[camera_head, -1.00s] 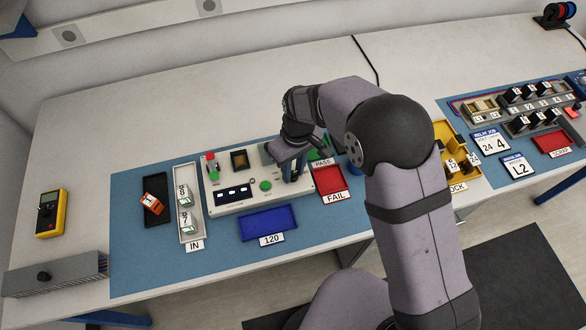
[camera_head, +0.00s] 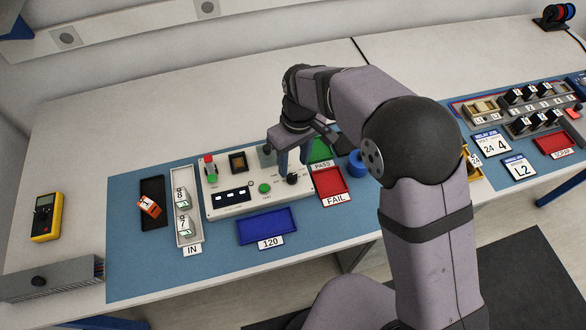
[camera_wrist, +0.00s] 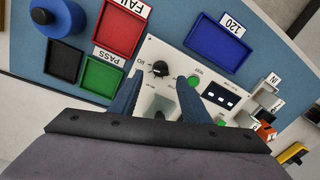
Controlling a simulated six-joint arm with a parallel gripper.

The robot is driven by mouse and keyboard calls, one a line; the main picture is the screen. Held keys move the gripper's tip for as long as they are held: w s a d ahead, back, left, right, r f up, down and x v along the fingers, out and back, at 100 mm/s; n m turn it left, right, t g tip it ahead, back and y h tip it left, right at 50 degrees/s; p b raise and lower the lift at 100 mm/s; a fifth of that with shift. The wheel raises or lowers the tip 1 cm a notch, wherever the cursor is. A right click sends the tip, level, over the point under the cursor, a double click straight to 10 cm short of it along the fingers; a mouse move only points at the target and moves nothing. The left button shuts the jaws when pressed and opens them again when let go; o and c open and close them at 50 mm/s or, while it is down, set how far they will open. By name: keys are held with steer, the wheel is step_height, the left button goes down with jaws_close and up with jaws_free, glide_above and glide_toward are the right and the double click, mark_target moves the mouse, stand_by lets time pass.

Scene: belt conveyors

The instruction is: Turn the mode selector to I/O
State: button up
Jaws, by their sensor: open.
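The mode selector is a black knob (camera_head: 292,179) at the right side of the white panel (camera_head: 222,212). In the wrist view the knob (camera_wrist: 160,68) shows just beyond the fingertips, between their lines, with a small I/O label beside it. Which mark its pointer faces is too small to tell. My gripper (camera_head: 294,168) is open and empty, above and just behind the knob in the head view. In the wrist view its two blue fingers (camera_wrist: 160,78) are spread apart, and neither seems to touch the knob.
A green button (camera_head: 265,188) and a display (camera_head: 234,194) sit left of the knob. A red FAIL tray (camera_head: 331,183), green PASS tray (camera_head: 321,150) and blue 120 tray (camera_head: 267,225) lie around the panel. A blue round item (camera_head: 357,162) stands right.

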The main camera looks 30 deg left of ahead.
steer(key=shift+w+r, duration=0.1)
steer(key=shift+r, duration=1.1)
